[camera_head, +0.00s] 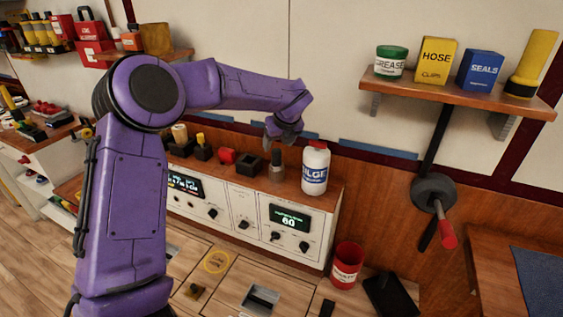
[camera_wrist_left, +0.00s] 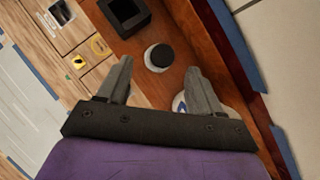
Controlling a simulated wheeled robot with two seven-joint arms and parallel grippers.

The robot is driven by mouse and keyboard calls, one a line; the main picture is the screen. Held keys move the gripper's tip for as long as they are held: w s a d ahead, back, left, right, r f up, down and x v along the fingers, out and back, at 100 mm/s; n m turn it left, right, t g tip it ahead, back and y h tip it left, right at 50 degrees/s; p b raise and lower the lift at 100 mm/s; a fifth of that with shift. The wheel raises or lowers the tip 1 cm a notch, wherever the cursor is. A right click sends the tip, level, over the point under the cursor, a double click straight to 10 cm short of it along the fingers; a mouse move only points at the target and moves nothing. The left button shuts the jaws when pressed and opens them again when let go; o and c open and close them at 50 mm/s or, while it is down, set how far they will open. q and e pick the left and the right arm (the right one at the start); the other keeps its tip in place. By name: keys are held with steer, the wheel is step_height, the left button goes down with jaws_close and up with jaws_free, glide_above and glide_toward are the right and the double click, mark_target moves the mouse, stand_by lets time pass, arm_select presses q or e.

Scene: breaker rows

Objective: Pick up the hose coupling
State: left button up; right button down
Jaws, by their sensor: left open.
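A small grey cylinder with a dark upper part, which looks like the hose coupling (camera_head: 276,172), stands upright on the wooden counter top, left of a white bottle. In the left wrist view the coupling (camera_wrist_left: 158,57) shows from above as a round dark top with a pale rim. My left gripper (camera_head: 283,138) is above it and points down. In the wrist view the left gripper's fingers (camera_wrist_left: 158,65) are open, with the coupling between and just beyond the tips. Nothing is held. My right gripper is not in view.
The white bottle (camera_head: 315,170) with a red cap stands close on the right. A black square box (camera_head: 249,165) and a red part (camera_head: 227,156) are on the left. A shelf (camera_head: 455,93) with a grease jar and boxes is at upper right. A red bin (camera_head: 345,266) stands below.

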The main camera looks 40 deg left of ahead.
mark_target(277, 150)
arm_select(q)
steer(key=shift+a+f, duration=0.35)
steer(key=shift+f, duration=0.15)
steer(key=x, duration=0.2)
steer(key=p+x, duration=0.1)
steer(key=x, duration=0.1)
steer(key=p+x, duration=0.1)
steer(key=x, duration=0.1)
steer(key=shift+w+f, duration=0.3)
steer(key=shift+w, duration=0.15)
steer(key=shift+s+a+f, duration=0.1)
steer(key=shift+s+a, duration=0.05)
steer(key=shift+a, duration=0.1)
steer(key=shift+d, duration=0.15)
steer(key=shift+c, duration=0.3)
steer(key=c, duration=1)
jaws_close()
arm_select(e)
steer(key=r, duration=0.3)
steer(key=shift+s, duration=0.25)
